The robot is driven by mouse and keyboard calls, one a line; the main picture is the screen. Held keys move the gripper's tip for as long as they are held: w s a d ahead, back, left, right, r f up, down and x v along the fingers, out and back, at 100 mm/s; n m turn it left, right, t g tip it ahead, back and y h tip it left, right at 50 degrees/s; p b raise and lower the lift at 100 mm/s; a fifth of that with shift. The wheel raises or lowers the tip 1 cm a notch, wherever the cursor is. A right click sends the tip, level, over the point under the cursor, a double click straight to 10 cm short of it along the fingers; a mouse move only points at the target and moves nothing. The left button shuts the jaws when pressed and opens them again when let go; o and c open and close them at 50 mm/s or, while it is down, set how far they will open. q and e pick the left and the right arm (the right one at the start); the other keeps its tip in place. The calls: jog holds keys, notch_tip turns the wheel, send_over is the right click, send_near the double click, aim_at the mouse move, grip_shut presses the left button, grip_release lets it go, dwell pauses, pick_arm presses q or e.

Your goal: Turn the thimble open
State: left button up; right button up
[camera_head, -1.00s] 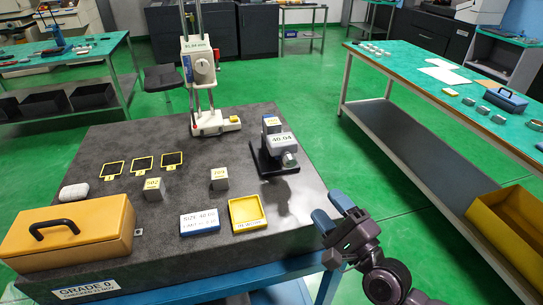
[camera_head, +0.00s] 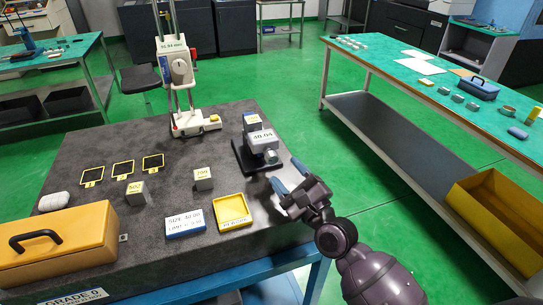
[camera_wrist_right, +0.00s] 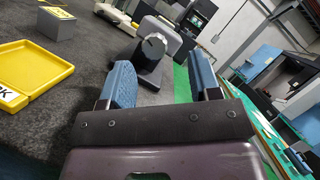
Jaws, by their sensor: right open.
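A grey measuring device labelled 40-04 (camera_head: 263,140) stands on a black base on the dark granite plate. Its silver round thimble (camera_head: 271,157) sticks out at the front, towards my right gripper (camera_head: 289,175). That gripper has blue fingers, is open and empty, and is at the plate's right edge, apart from the thimble. In the right wrist view the thimble (camera_wrist_right: 153,46) appears beyond and between the two spread fingers (camera_wrist_right: 162,80). My left gripper is not in view.
A yellow tray (camera_head: 232,224), a blue-edged label block (camera_head: 185,223) and two grey blocks marked 502 (camera_head: 136,198) and 700 (camera_head: 203,183) sit on the granite plate (camera_head: 105,170). A white height stand (camera_head: 190,122) is behind. A yellow case (camera_head: 60,245) is front left.

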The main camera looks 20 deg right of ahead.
aim_at(275, 161)
jog(key=x, duration=0.4)
jog(key=f+x, duration=0.1)
jog(key=x, duration=0.1)
jog(key=shift+w+a, duration=0.1)
jog(key=shift+w, duration=0.25)
jog(key=shift+r, duration=0.1)
jog(key=c, duration=0.9)
